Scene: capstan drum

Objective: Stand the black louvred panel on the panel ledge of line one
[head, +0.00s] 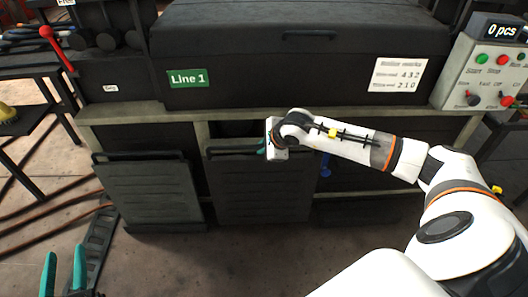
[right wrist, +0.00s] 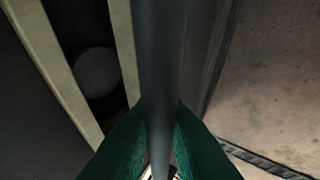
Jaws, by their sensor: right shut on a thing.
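A black louvred panel (head: 258,190) is upright against the front of the Line 1 unit, below the beige rail. My right gripper (head: 263,147) is at its top edge, right of the middle. In the right wrist view my right gripper (right wrist: 161,115) has its teal fingers shut on a dark bar (right wrist: 162,50), which is the panel's top bar. The panel's lower edge is near the floor; I cannot tell whether it rests on a ledge. A similar louvred panel (head: 150,190) stands to its left. My left gripper (head: 64,272) is open and empty at the lower left.
The dark Line 1 housing (head: 300,60) stands above the beige rail (head: 140,114). A control box (head: 487,75) with buttons is at the right. A side table (head: 35,68) with a red-knobbed lever is at the left. Cables and a dark track lie on the left floor.

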